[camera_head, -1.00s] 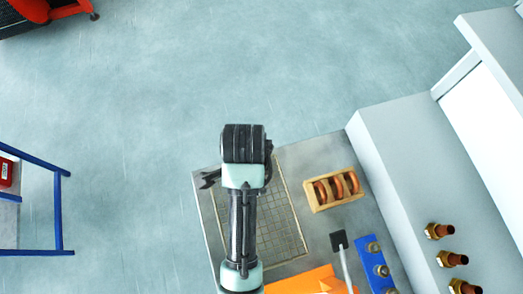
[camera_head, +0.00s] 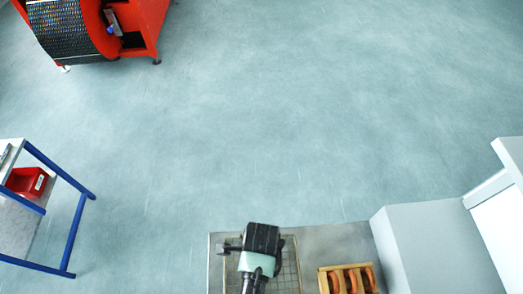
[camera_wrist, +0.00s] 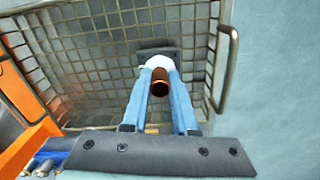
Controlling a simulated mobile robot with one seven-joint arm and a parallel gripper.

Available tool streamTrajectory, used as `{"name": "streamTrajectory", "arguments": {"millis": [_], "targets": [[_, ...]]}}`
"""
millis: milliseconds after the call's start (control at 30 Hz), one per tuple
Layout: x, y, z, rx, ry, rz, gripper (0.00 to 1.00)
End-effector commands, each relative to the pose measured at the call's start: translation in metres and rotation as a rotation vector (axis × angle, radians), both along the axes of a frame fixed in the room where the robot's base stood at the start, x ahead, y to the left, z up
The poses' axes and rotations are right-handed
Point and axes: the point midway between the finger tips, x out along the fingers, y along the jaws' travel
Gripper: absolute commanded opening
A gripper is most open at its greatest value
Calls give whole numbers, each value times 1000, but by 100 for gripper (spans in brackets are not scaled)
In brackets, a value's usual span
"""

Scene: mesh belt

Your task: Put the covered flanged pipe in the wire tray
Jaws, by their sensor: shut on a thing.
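The wire tray (camera_wrist: 95,62) is a rectangular mesh basket with a metal rim and a looped handle on its right in the wrist view. Part of its mesh also shows beside my arm in the head view (camera_head: 289,272). My gripper (camera_wrist: 160,80) is over the tray, its two blue fingers shut on a copper-brown, round-ended piece, the pipe (camera_wrist: 160,89). A white part and a dark plate show past the fingertips; I cannot tell whether they belong to the pipe. Its flange is not clear, nor whether it touches the mesh. My wrist hides the fingers in the head view.
A wooden rack with orange-brown rings (camera_head: 348,279) stands right of the tray. An orange object (camera_wrist: 18,88) and a blue block with metal knobs (camera_wrist: 45,160) lie left in the wrist view. A grey cabinet (camera_head: 440,245) borders the bench.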

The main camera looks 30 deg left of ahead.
Motion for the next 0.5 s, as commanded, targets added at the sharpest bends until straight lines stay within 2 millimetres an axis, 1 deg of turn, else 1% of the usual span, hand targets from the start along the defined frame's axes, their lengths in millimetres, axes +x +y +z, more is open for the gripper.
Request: {"name": "streamTrajectory", "arguments": {"millis": [433, 467, 500], "targets": [[1, 0, -7, 1, -3, 0, 0], [0, 0, -7, 0, -1, 0, 32], [0, 0, -7, 0, -1, 0, 39]]}}
